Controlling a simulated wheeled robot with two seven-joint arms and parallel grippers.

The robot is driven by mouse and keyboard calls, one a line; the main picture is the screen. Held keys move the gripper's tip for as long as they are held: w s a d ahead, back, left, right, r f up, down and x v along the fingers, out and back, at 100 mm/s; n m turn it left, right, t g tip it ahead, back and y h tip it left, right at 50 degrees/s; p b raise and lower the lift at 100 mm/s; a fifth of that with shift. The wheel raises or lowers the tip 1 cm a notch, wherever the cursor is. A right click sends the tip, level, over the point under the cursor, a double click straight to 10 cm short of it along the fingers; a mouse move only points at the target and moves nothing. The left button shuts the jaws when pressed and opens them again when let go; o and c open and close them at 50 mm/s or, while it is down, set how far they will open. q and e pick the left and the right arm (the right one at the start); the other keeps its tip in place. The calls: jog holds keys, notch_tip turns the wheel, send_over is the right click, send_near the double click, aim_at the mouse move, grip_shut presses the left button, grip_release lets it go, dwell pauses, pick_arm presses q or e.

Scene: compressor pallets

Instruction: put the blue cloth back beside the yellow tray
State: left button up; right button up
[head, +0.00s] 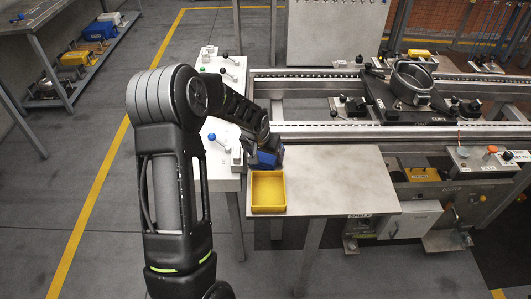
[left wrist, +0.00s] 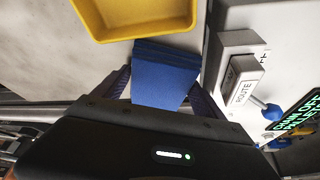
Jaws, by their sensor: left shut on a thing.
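The blue cloth (left wrist: 165,72) is folded and sits between the two fingers of my left gripper (left wrist: 162,90), which is shut on it. In the head view the cloth (head: 266,158) shows at the tip of my left gripper (head: 264,150), just behind the yellow tray. The yellow tray (head: 268,209) looks empty and stands at the left end of the grey table. In the left wrist view the tray (left wrist: 138,36) is close to the cloth's far end. I cannot tell whether the cloth touches the table. My right gripper is not in view.
The grey table (head: 335,185) is bare right of the tray. A white panel with a blue-knobbed lever (head: 212,137) adjoins on the left; its ROUTE block (left wrist: 240,80) is near my gripper. Behind runs the conveyor with a dark pallet (head: 400,95).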

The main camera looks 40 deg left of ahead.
pick_arm(q)
jog(key=shift+f, duration=0.2)
jog(key=o, duration=1.3)
jog(key=shift+r, duration=0.1)
jog(key=shift+c, duration=0.2)
jog(key=shift+r, duration=0.4)
jog(key=b+v, duration=0.1)
jog(key=v, duration=1)
jog(key=shift+s+r, duration=0.2)
jog(key=shift+s, duration=0.1)
